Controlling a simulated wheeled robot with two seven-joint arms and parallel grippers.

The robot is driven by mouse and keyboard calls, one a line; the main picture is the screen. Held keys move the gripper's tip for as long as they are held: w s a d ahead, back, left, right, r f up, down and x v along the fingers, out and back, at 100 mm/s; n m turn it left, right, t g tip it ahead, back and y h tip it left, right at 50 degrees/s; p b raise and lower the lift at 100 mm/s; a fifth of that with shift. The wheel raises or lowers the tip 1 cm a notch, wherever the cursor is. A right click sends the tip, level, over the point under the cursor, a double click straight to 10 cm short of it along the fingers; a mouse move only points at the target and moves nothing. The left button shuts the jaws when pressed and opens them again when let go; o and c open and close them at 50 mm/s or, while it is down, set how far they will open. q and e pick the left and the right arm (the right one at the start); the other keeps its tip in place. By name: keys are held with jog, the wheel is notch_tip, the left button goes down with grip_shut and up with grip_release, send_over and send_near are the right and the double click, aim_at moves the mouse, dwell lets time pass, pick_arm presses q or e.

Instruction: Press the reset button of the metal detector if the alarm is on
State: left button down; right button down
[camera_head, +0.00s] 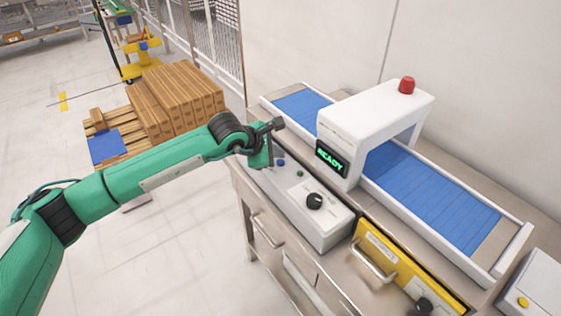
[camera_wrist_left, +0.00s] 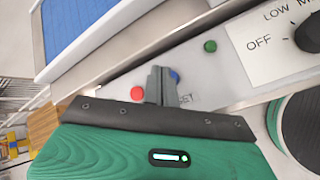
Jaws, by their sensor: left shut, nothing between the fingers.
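The metal detector (camera_head: 371,110) is a white arch over a blue conveyor belt. Its small screen (camera_head: 331,159) reads READY in green. The red alarm lamp (camera_head: 407,86) on top looks unlit. My left gripper (camera_head: 268,165) is shut and empty, pointing down over the left end of the control box. In the left wrist view the shut fingers (camera_wrist_left: 158,84) are over the panel between a red button (camera_wrist_left: 137,93) and a partly hidden blue button (camera_wrist_left: 175,76), beside letters ending in "SET". I cannot tell if they touch the panel. My right gripper is not in view.
The control box (camera_head: 323,228) also carries a green button (camera_head: 300,174) and a black knob (camera_head: 314,202). A yellow drawer front (camera_head: 385,262) is below the belt.

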pick_arm(q)
jog(key=shift+r+p, duration=0.4)
jog(key=shift+r, duration=2.15)
